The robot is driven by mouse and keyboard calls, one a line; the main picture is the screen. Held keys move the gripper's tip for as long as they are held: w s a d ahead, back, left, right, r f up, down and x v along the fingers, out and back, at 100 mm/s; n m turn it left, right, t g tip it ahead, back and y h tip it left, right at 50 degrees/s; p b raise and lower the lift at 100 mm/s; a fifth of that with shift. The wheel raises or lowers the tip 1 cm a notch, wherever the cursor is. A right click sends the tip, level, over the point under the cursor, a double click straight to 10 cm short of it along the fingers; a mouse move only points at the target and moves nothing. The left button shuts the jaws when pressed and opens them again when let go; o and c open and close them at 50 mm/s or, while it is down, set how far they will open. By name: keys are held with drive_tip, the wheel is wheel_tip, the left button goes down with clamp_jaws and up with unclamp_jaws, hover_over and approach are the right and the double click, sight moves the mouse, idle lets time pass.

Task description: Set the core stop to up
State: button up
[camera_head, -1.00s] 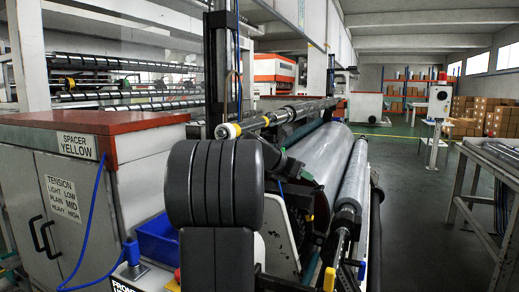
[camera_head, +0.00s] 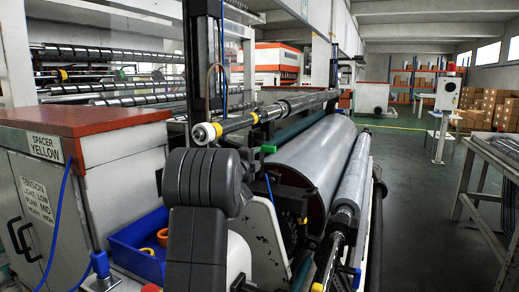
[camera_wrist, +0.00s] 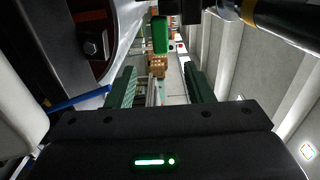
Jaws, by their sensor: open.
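A small green handle (camera_head: 267,149) sits below the long shaft, by the near end of the large film roll; I take it for the core stop. In the wrist view the green handle (camera_wrist: 160,34) lies ahead of my gripper, beside a dark block near the top edge. My gripper (camera_wrist: 160,70) is open, with dark green finger pads apart and nothing between them. The handle shows beyond the fingertips, not touching them. In the head view my arm hides most of the gripper. I cannot tell the stop's set position.
The shaft (camera_head: 245,122) with a yellow band runs above the roll (camera_head: 305,160); its dark end shows close by at the wrist view's upper right. A blue cord lies left in the wrist view. A blue bin (camera_head: 125,250) and red-topped cabinet (camera_head: 90,118) stand left.

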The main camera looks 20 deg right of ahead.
sight(269, 150)
drive_tip(key=p+x, duration=0.5)
drive_tip(key=x, duration=0.8)
drive_tip(key=shift+w+d, duration=0.2)
drive_tip(key=shift+c, duration=0.2)
drive_tip(key=shift+r, duration=0.1)
clamp_jaws()
